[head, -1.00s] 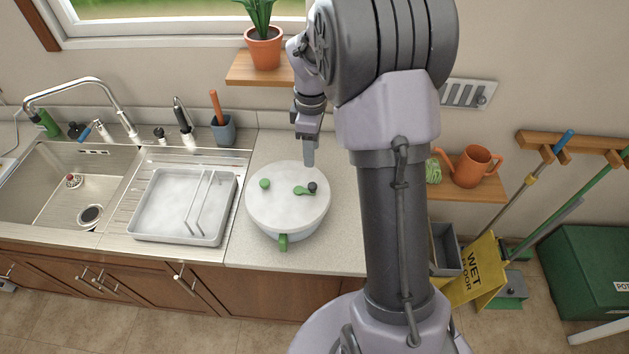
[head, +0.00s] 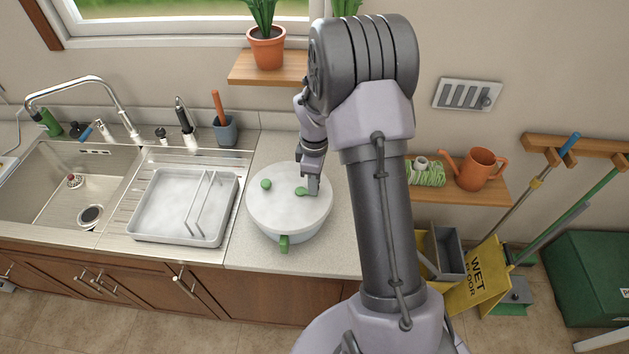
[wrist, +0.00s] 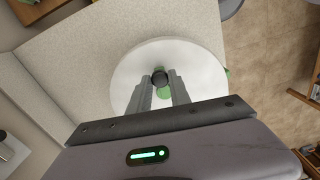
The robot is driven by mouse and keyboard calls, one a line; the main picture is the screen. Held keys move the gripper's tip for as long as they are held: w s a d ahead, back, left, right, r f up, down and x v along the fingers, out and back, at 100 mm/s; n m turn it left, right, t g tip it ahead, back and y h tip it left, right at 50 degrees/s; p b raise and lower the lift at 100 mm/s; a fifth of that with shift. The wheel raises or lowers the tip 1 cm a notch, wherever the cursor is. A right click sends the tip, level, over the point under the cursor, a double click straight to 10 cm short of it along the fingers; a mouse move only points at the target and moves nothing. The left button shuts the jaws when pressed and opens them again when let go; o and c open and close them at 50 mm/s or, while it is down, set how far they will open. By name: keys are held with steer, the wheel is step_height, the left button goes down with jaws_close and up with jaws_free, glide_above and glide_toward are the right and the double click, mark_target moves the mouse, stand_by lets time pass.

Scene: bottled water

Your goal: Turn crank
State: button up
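A round white pot-like spinner with a pale lid (head: 285,212) stands on the counter. On its lid are a green knob (head: 266,184) and a green crank (head: 301,191) with a dark handle. In the wrist view the dark crank handle (wrist: 159,79) shows between the tips of my gripper (wrist: 160,80), with the green crank arm (wrist: 165,92) below it. The two fingers stand apart, one on each side of the handle; I cannot tell whether they touch it. In the head view my gripper (head: 313,185) is low over the lid's right side and hides the handle.
A dish tray (head: 180,235) and a sink (head: 65,190) are to the left. A shelf with a potted plant (head: 266,45) is above the counter. A green tab (head: 284,244) sticks out at the spinner's front. Counter on its right is clear.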

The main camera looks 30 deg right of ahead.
jaws_close()
